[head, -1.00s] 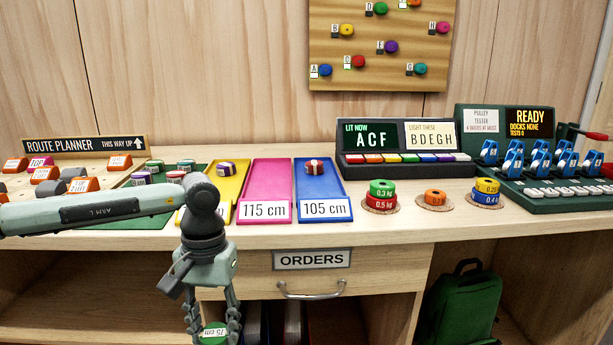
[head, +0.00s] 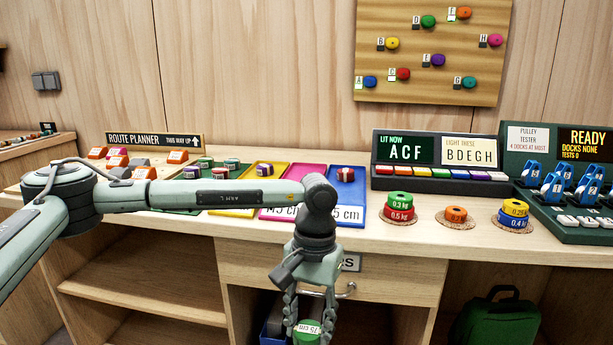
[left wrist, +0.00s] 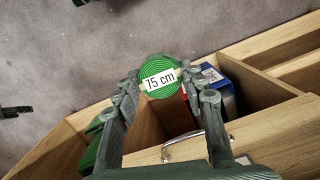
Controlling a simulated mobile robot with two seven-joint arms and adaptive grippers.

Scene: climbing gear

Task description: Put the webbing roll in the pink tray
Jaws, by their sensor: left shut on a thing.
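The webbing roll (head: 308,336) is green with a white 75 cm label. It also shows in the left wrist view (left wrist: 158,64). My left gripper (head: 306,322) is shut on it and holds it in front of the desk, below the desktop. In the left wrist view the two fingers (left wrist: 160,85) grip the roll from both sides. The pink tray (head: 303,173) lies on the desk above and behind the gripper. My left forearm and wrist hide its front part and most of its label. No roll shows on its visible part. My right gripper is out of view.
The yellow tray (head: 240,213) and blue tray (head: 347,203) flank the pink one, each with a roll. Weight discs (head: 398,214) stand to the right on the desk. A drawer with a handle (head: 345,290) is behind the gripper, above open shelves.

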